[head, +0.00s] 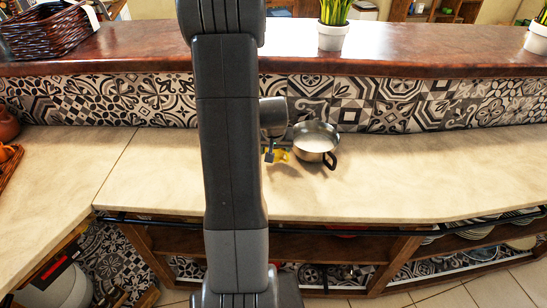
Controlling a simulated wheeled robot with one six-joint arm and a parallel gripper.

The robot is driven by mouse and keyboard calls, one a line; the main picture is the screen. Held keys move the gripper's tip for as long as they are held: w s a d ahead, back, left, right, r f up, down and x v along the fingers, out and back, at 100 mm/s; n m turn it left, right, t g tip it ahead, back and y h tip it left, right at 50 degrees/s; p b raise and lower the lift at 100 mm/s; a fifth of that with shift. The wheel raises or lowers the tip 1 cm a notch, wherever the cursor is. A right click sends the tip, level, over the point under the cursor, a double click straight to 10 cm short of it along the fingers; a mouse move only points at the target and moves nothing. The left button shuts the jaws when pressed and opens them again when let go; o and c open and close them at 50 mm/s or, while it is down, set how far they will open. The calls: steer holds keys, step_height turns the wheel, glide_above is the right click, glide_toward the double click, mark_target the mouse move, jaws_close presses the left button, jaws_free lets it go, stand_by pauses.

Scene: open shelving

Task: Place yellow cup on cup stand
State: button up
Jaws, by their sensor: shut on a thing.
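My gripper (270,151) is low over the beige counter (405,175), partly hidden behind my arm. It is shut on the yellow cup (282,156), of which only a small yellow part shows, close to the counter top. Whether the cup touches the counter cannot be told. No cup stand can be made out; my arm hides part of the counter.
A steel pot (316,142) with a dark handle stands just right of my gripper, very near the cup. A patterned tile wall (400,100) rises behind, below a raised brown ledge (430,58) with potted plants. The counter to the right is clear.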

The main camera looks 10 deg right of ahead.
steer(key=shift+f, duration=2.05)
steer(key=shift+f, duration=0.2)
steer(key=o, duration=1)
steer(key=shift+r, duration=0.15)
